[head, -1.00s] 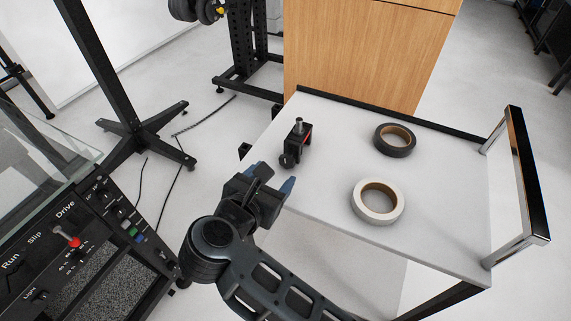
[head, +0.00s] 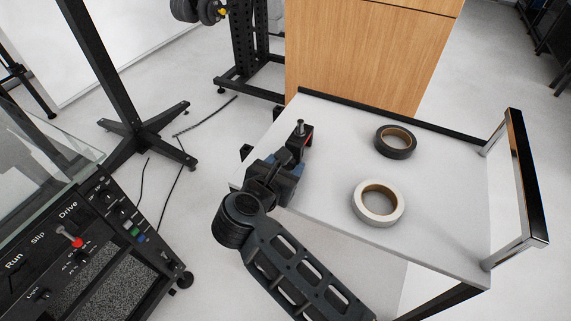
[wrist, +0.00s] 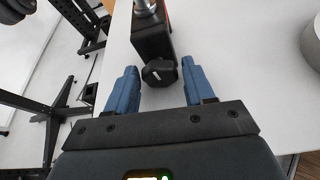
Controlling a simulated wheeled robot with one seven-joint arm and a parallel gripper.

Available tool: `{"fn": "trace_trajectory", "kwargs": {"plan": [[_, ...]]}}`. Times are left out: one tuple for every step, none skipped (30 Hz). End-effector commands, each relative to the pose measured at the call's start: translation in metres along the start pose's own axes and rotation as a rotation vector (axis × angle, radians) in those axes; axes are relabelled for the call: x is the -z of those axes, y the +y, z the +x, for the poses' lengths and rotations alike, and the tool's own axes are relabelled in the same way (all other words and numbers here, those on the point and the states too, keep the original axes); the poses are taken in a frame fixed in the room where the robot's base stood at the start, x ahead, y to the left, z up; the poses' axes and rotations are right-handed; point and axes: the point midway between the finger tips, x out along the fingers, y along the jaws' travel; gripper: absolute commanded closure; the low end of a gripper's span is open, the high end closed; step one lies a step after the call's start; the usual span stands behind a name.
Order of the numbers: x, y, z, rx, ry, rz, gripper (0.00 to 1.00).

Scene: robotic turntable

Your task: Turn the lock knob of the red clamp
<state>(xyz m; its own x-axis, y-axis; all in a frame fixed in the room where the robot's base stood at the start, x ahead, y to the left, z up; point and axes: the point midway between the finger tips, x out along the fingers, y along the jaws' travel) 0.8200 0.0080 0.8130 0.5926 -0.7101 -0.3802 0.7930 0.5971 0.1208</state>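The clamp (head: 300,138) stands on the left part of the white cart top, black with a little red and a silver post on top. In the wrist view the clamp body (wrist: 151,38) is at top centre, with a black lock knob (wrist: 159,73) facing me. My gripper (wrist: 161,84) is open, with one blue finger on each side of the knob and gaps on both sides. In the head view my gripper (head: 283,167) is right in front of the clamp and hides the knob and the clamp's lower part.
A black tape roll (head: 411,145) and a white tape roll (head: 361,213) lie to the right on the cart top (head: 440,190). A chrome and black handle (head: 527,180) rises at the right edge. A control panel (head: 95,235) stands at left.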

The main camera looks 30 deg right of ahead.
Motion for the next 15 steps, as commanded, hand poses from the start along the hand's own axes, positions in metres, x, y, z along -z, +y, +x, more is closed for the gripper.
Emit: {"fn": "trace_trajectory", "kwargs": {"plan": [[0.0, 0.0, -0.0001, 0.0, 0.0, 0.0, 0.52], [0.0, 0.0, -0.0001, 0.0, 0.0, 0.0, 0.55], [0.0, 0.0, -0.0001, 0.0, 0.0, 0.0, 0.59], [0.0, 0.0, -0.0001, 0.0, 0.0, 0.0, 0.62], [-0.0001, 0.0, -0.0001, 0.0, 0.0, 0.0, 0.65], [-0.0001, 0.0, -0.0001, 0.0, 0.0, 0.0, 0.68], [-0.0001, 0.0, -0.0002, 0.0, 0.0, 0.0, 0.71], [-0.0001, 0.0, -0.0002, 0.0, 0.0, 0.0, 0.74], [-0.0001, 0.0, -0.0002, 0.0, 0.0, 0.0, 0.78], [-0.0001, 0.0, -0.0002, 0.0, 0.0, 0.0, 0.81], [-0.0001, 0.0, -0.0002, 0.0, 0.0, 0.0, 0.84], [-0.0001, 0.0, -0.0002, 0.0, 0.0, 0.0, 0.88], [-0.0001, 0.0, -0.0002, 0.0, 0.0, 0.0, 0.9], [-0.0001, 0.0, -0.0002, 0.0, 0.0, 0.0, 0.91], [-0.0006, 0.0002, -0.0004, 0.002, 0.0, -0.005, 0.91]]}}
